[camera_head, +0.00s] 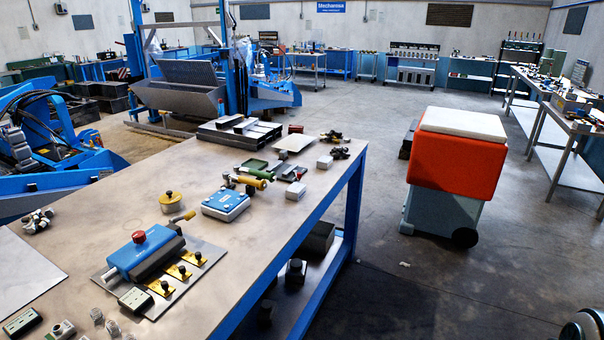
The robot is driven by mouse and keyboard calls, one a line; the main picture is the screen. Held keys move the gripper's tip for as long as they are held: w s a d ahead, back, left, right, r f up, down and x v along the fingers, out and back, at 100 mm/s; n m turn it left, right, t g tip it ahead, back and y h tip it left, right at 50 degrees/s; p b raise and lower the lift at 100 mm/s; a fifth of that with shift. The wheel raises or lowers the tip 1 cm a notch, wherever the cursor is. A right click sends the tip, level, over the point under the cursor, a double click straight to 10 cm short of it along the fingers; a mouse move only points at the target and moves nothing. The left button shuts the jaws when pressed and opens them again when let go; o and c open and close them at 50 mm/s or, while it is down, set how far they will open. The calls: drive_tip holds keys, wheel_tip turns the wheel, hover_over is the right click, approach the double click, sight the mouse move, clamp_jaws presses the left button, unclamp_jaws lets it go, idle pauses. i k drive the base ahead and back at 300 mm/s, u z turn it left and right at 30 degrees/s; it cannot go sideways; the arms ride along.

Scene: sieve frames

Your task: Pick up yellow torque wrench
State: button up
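Several things with yellow parts lie on the long workbench (110,185), and I cannot tell for sure which is the yellow torque wrench. A small yellow cylinder-shaped tool (250,183) lies behind a blue box-shaped device (225,204), near a green tray (251,167). A yellow handle (183,217) sticks out beside a blue and black device with a red knob (139,237), nearer to me. A round yellow-tan pot with a dark knob (170,204) stands to the left. My gripper is not in view.
Yellow clamps (178,272) sit on a metal plate in front. A red and white topped bin (456,155) stands to the right. The floor between bench and bin is largely clear.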

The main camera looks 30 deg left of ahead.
sight(226, 175)
drive_tip(key=u, duration=0.05)
drive_tip(key=i, duration=2.25)
drive_tip(key=u, duration=1.25)
drive_tip(key=i, duration=0.9)
drive_tip(key=u, duration=1.35)
drive_tip(key=i, duration=0.4)
drive_tip(key=u, duration=0.3)
